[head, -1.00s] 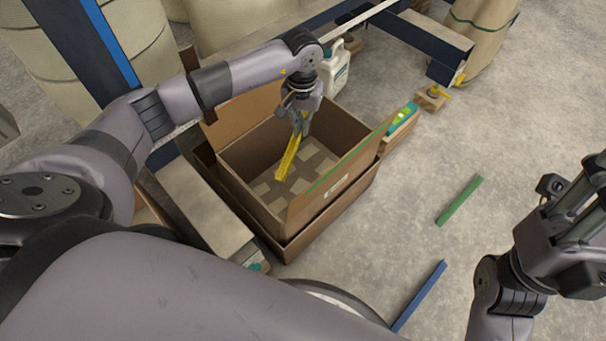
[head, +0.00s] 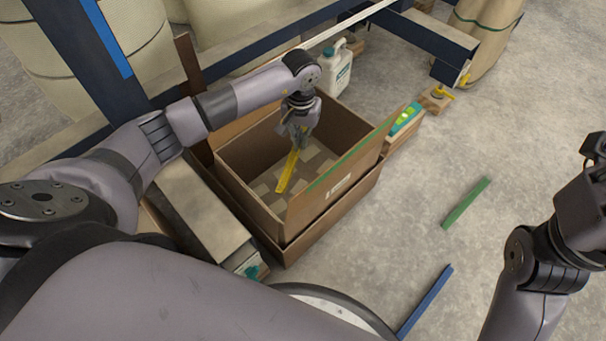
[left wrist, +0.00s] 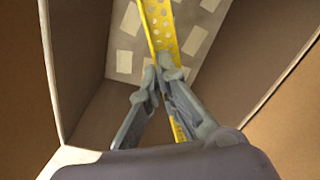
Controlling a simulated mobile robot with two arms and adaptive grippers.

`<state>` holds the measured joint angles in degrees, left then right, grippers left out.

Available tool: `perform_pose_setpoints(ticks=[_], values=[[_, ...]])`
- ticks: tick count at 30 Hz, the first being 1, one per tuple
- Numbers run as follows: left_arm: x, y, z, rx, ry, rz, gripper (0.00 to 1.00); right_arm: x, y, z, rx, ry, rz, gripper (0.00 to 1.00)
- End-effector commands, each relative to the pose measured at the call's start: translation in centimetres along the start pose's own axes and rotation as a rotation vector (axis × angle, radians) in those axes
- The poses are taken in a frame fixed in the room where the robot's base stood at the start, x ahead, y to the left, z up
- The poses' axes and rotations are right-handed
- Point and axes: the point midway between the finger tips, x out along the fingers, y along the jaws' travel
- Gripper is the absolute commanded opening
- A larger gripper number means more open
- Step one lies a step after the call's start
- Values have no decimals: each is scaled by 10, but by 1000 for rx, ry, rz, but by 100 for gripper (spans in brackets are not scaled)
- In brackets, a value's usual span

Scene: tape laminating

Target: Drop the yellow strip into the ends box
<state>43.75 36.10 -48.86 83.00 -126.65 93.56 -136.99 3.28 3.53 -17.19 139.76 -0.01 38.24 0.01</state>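The yellow strip (head: 288,172) hangs tilted from my left gripper (head: 297,145), its lower end inside the open ends box (head: 318,205). In the left wrist view the perforated yellow strip (left wrist: 160,30) runs between the fingers of my left gripper (left wrist: 160,78), which are closed together on it. The box is brown cardboard with raised flaps, a green stripe and a white label; pale patches show on its floor. I cannot tell whether the strip touches the bottom. My right gripper (head: 592,180) is partly cut off at the right edge, its fingers not clear.
A green strip (head: 465,203) and a blue strip (head: 425,302) lie on the concrete floor to the right. A white jug (head: 338,72) stands behind the box. A small tray with a green item (head: 404,120) sits beside it. Blue frame beams run along the back.

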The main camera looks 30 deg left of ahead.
Motion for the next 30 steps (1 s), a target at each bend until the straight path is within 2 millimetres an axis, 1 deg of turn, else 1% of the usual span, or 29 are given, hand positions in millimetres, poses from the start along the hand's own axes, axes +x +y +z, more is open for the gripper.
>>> perform_pose_setpoints(ticks=[1, 3, 13, 23, 26, 29, 30], values=[[0, 0, 0, 0, 0, 0, 0, 0, 0, 0, 0, 0, 0, 40], [0, 0, 0, 0, 0, 0, 6, 0, 0, 0, 0, 0, 0, 40], [0, 0, 0, 0, 0, 0, 28, 0, 0, 0, 0, 1, 0, 40], [-3, 0, 0, 0, 1, 0, 28, -1, 0, 1, 0, -4, 2, 40], [-12, 0, -1, 0, 3, -1, 28, -1, 0, 1, 0, -4, 2, 40], [-30, 0, -1, 1, 5, -1, 28, 0, 0, 1, 0, -3, 1, 40], [-39, 0, -1, 1, 5, -1, 28, 0, 0, 1, 0, -2, 1, 40]])
